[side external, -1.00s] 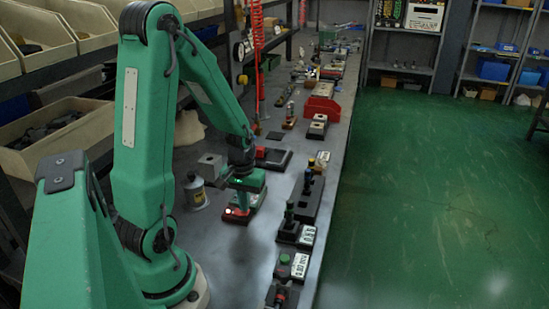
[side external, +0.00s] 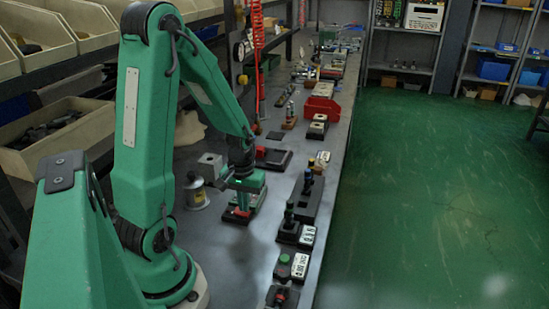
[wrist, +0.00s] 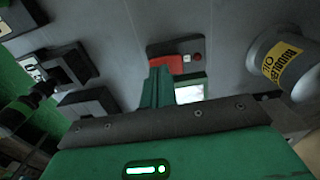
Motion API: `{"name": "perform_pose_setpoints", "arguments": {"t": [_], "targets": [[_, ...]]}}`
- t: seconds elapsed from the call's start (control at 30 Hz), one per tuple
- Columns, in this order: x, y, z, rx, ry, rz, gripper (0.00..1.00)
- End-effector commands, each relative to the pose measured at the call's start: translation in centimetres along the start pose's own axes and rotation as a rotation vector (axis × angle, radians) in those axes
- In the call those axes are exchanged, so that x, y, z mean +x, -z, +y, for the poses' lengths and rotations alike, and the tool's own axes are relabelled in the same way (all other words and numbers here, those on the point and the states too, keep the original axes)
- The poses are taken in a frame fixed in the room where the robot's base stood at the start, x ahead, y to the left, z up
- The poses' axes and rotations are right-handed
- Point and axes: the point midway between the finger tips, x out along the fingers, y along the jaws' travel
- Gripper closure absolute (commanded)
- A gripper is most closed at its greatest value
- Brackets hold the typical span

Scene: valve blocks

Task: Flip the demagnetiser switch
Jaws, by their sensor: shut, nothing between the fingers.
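The demagnetiser switch is a red rocker (wrist: 167,65) on a dark base, seen in the wrist view above my gripper. A small dark red lamp (wrist: 198,56), unlit, sits at its right. In the side view the dark base (side external: 236,219) lies on the bench under my gripper. My gripper (side external: 243,203) points down at the switch, its fingers shut with nothing between them. In the wrist view the green fingers (wrist: 158,78) reach the left part of the rocker and hide some of it. I cannot tell whether they touch it.
An oil container (side external: 196,191) with a yellow label (wrist: 286,62) stands close beside the switch. A grey block (side external: 210,166) is behind it. Dark valve fixtures (side external: 290,230) line the right bench edge. Bare bench lies between them and the switch.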

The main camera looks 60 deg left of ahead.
Motion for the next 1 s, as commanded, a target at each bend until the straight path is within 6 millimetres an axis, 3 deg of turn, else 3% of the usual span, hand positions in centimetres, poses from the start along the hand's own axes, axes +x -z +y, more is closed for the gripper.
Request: {"name": "perform_pose_setpoints", "arguments": {"t": [1.0], "targets": [[-5.7, 0.0, 0.0, 0.000, 0.000, 0.001, 1.00]]}}
